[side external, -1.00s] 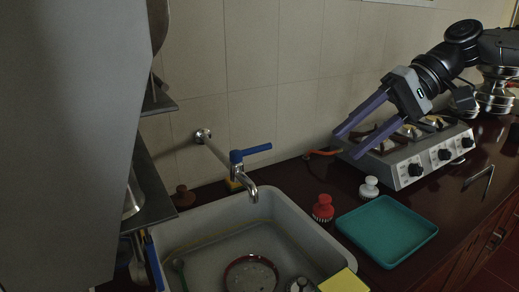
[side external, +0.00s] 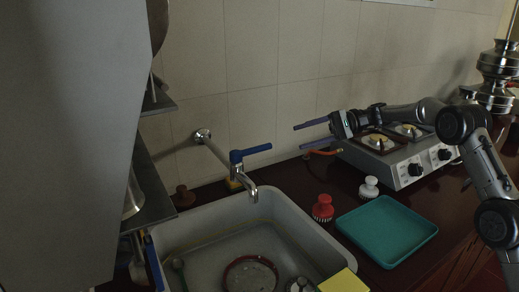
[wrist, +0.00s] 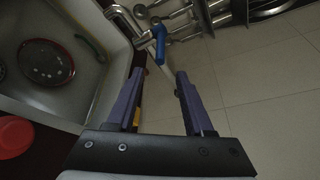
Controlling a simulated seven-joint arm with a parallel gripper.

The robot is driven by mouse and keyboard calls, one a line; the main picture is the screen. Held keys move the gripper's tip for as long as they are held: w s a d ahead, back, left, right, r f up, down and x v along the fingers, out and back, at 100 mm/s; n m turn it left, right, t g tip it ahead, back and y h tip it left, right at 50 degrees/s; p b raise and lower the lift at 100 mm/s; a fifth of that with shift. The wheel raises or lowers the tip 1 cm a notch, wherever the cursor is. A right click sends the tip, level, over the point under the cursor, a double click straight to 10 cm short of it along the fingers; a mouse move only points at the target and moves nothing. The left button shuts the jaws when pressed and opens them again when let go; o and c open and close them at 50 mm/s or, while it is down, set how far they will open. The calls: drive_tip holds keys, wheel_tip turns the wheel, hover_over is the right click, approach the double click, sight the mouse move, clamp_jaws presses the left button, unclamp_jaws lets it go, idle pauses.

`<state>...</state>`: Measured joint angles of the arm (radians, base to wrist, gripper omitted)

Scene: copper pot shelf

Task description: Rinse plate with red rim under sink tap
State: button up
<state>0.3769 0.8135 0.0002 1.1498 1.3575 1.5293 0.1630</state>
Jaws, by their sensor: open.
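The plate with a red rim (side external: 249,275) lies in the sink basin (side external: 308,232), cut by the lower frame edge in the side view. In the wrist view the whole plate (wrist: 55,61) shows in the basin at left, with small specks on its face. The tap (side external: 250,190) has a blue lever (side external: 256,150) and its spout hangs over the basin's back edge. The lever also shows in the wrist view (wrist: 160,45), beyond my fingertips. My gripper (side external: 313,135) is open and empty, its purple fingers pointing left toward the tap, apart from it.
A red brush (side external: 322,208) and a white brush (side external: 369,188) stand on the counter between basin and stove (side external: 405,165). A green tray (side external: 388,231) lies in front. A yellow sponge (side external: 343,281) sits at the basin's front edge. A shelf (side external: 150,195) stands left.

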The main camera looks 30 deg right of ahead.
sight(268, 146)
drive_tip(key=x, duration=1.3)
drive_tip(key=shift+a, duration=0.2)
clamp_jaws()
idle(0.9)
